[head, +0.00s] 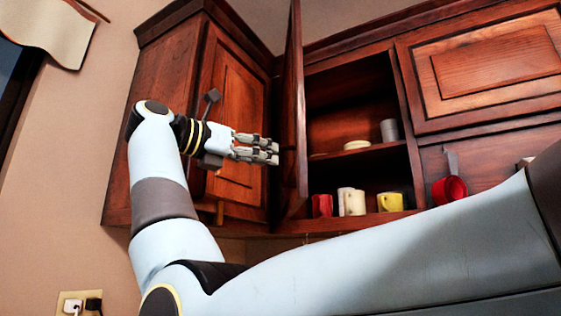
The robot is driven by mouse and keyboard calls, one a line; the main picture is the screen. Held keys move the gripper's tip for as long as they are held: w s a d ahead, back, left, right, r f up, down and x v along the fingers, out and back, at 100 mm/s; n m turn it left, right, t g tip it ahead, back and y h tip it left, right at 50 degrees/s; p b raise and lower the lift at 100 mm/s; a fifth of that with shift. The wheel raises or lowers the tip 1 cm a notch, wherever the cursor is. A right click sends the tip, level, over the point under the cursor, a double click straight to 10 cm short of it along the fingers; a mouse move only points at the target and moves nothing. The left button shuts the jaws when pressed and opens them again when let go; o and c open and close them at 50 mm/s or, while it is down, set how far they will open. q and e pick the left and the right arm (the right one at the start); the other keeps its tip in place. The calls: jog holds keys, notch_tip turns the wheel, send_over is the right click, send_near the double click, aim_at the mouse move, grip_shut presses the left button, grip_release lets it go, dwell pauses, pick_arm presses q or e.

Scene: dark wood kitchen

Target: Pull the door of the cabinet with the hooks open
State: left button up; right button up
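The cabinet (352,108) in the middle has an open front, with shelves showing inside. Its door (293,95) stands swung out at the left side of the opening and shows nearly edge-on. A grey hook (452,160) hangs under the cupboard to the right, with a red mug (449,189) on it. My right gripper (276,150) is at the left side of the open door, fingers pointing right, tips at or very close to the door. I cannot tell if they touch it or how far apart they are. My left gripper is not in view.
Several mugs and cups (390,202) stand on the lower shelf; a pale dish (357,145) and a grey cup (390,130) are above. A closed cabinet door (232,125) is behind my gripper. My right arm crosses the foreground.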

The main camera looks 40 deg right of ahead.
jog(key=a, duration=0.4)
jog(key=shift+a, duration=0.25)
jog(key=shift+d, duration=0.1)
jog(key=shift+c, duration=0.2)
